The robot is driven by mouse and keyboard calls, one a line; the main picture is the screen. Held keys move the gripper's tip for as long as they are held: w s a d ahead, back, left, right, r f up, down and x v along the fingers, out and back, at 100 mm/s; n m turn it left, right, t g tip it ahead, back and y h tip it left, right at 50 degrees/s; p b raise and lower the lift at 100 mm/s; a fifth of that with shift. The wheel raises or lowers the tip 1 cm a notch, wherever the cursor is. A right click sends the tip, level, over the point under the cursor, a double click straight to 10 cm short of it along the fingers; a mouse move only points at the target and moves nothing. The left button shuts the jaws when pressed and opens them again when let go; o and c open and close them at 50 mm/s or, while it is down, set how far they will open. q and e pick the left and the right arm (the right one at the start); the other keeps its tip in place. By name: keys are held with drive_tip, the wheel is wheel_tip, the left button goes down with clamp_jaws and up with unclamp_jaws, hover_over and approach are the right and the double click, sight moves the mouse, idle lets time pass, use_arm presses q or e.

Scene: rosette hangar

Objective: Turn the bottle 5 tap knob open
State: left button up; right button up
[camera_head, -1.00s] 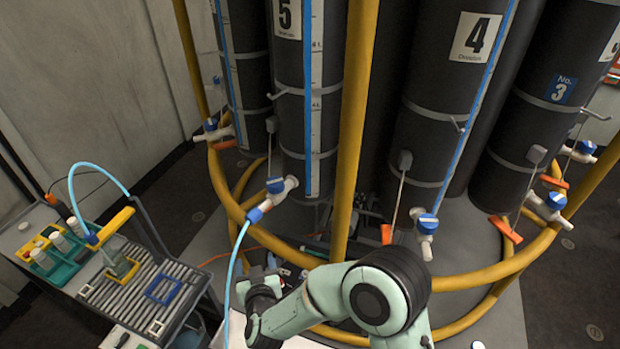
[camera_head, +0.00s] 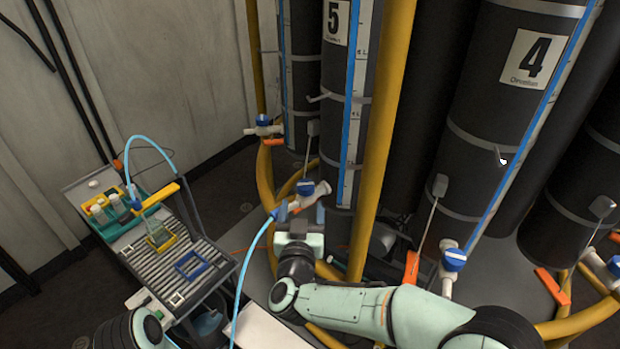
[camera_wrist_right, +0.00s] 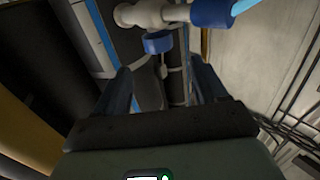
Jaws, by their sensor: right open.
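Bottle 5 is a tall dark cylinder with a white "5" label (camera_head: 337,22) and a blue-edged scale strip. Its tap has a blue knob (camera_head: 305,187) on a pale body, with a light blue hose (camera_head: 248,250) on the outlet. My right gripper (camera_head: 301,210) is open just below and in front of this tap. In the right wrist view, the blue knob (camera_wrist_right: 158,42) lies ahead of the open fingers (camera_wrist_right: 161,75), roughly between them but beyond the tips, apparently untouched. The pale tap body (camera_wrist_right: 150,14) lies above it. My left gripper is out of view.
A yellow upright post (camera_head: 383,130) stands right of the tap and joins a yellow ring rail. Bottle 4's tap (camera_head: 453,262) is further right. A cart with a slatted top (camera_head: 190,262), a blue frame and a vial rack stands at left.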

sight(306, 179)
drive_tip(key=w, duration=0.3)
drive_tip(key=w+p, duration=0.1)
drive_tip(key=w, duration=0.3)
drive_tip(key=w+p, duration=0.1)
drive_tip(key=w, duration=0.3)
drive_tip(key=shift+d+f, duration=0.1)
drive_tip(key=shift+d, duration=0.3)
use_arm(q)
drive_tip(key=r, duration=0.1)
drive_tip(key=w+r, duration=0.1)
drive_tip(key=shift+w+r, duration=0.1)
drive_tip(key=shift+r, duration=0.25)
